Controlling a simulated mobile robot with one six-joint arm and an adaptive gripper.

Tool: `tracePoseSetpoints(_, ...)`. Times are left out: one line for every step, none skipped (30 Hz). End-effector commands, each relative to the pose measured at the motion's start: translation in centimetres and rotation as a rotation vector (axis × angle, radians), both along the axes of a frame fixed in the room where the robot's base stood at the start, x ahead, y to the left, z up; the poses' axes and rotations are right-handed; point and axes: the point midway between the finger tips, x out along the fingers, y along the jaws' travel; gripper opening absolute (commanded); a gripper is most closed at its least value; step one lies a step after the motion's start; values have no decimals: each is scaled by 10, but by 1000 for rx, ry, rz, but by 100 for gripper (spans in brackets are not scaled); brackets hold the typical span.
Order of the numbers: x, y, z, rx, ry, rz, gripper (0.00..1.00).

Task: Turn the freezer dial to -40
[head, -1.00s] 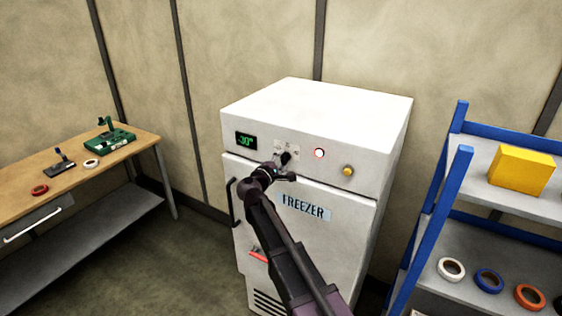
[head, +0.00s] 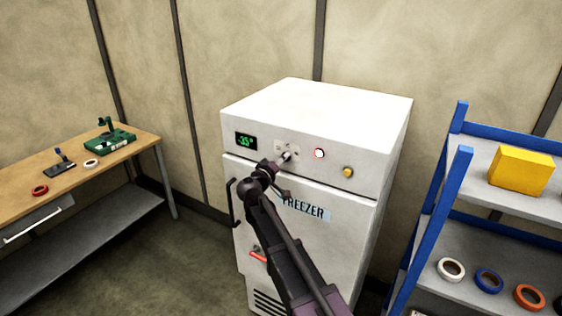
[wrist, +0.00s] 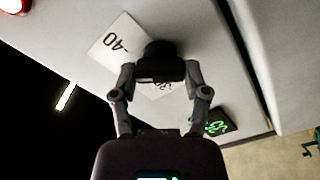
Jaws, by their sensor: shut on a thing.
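The white freezer (head: 310,105) stands in the middle of the head view. Its green display (head: 245,141) reads about -35. My gripper (head: 285,157) reaches the front panel and is shut on the dial, which it mostly hides in the head view. In the wrist view my gripper (wrist: 161,78) has its two fingers at the dark dial knob (wrist: 160,50). A white label marked -40 (wrist: 115,42) sits beside the knob, and another label is partly covered by it. The display also shows in the wrist view (wrist: 218,123).
A lit red-ringed button (head: 319,153) and a yellow-orange knob (head: 348,171) lie right of the dial. The freezer's handle (head: 235,203) is on the left. A workbench (head: 130,150) stands left, a blue-framed shelf (head: 437,225) right.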

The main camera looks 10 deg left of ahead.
Motion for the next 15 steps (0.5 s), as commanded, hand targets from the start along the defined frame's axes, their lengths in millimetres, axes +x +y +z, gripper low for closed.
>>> tracePoseSetpoints(2, 1, 1, 23, -12, 3, 12)
tracePoseSetpoints(2, 1, 1, 40, -17, 3, 12)
tracePoseSetpoints(2, 1, 1, 61, -24, 3, 12)
tracePoseSetpoints(2, 1, 1, 74, -28, 3, 12)
tracePoseSetpoints(2, 1, 1, 86, -32, 3, 12)
tracePoseSetpoints(2, 1, 1, 101, -36, 3, 12)
tracePoseSetpoints(2, 1, 1, 110, -39, 3, 12)
tracePoseSetpoints(2, 1, 1, 119, -42, 3, 12)
tracePoseSetpoints(2, 1, 1, 127, -45, 4, 12)
tracePoseSetpoints(2, 1, 1, 133, -46, 4, 12)
tracePoseSetpoints(2, 1, 1, 138, -48, 4, 12)
tracePoseSetpoints(2, 1, 1, 143, -50, 4, 12)
tracePoseSetpoints(2, 1, 1, 146, -50, 4, 12)
tracePoseSetpoints(2, 1, 1, 147, -51, 4, 12)
tracePoseSetpoints(2, 1, 1, 149, -51, 3, 12)
